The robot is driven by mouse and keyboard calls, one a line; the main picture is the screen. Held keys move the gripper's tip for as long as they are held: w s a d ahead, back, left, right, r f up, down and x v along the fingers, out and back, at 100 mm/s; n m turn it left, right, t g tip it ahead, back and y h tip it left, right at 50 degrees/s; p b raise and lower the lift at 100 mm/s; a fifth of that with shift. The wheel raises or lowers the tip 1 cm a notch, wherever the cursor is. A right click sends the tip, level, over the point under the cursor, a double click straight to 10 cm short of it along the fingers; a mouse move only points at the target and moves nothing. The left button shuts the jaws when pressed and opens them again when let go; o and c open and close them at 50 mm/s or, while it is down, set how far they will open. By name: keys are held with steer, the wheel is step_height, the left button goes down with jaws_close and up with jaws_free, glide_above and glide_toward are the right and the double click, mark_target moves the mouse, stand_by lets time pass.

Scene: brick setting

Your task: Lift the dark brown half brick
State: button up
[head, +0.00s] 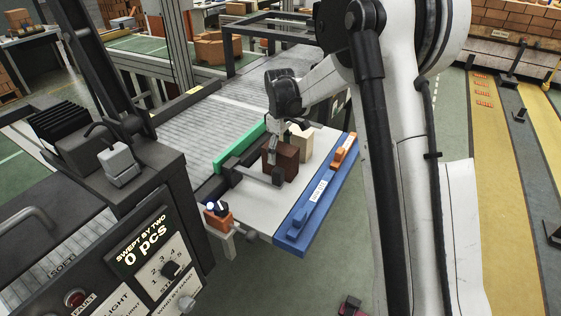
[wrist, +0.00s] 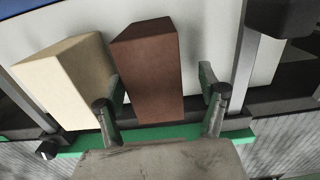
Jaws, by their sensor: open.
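The dark brown half brick (head: 287,163) stands on the light plate at the end of the roller conveyor. In the wrist view the same brick (wrist: 148,68) lies between the two fingers of my gripper (wrist: 161,92). The fingers are open, one on each side; the left finger looks close to the brick, and a wider gap shows on the right. I cannot tell whether either finger touches it. In the head view my gripper (head: 281,142) is down at the brick, partly hidden by my arm.
A cream brick (wrist: 65,80) stands close to the left of the brown one in the wrist view, and behind it in the head view (head: 303,146). A green bar (head: 240,146) and a dark bar border the plate. A blue rail (head: 318,205) edges the near side.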

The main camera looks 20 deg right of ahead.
steer(key=shift+w+d+f, duration=0.1)
steer(key=shift+w+f, duration=0.05)
steer(key=shift+f, duration=1.2)
steer(key=shift+w+d+f, duration=0.1)
steer(key=shift+w+f, duration=0.05)
steer(key=shift+f, duration=1.15)
steer(key=c, duration=1.7)
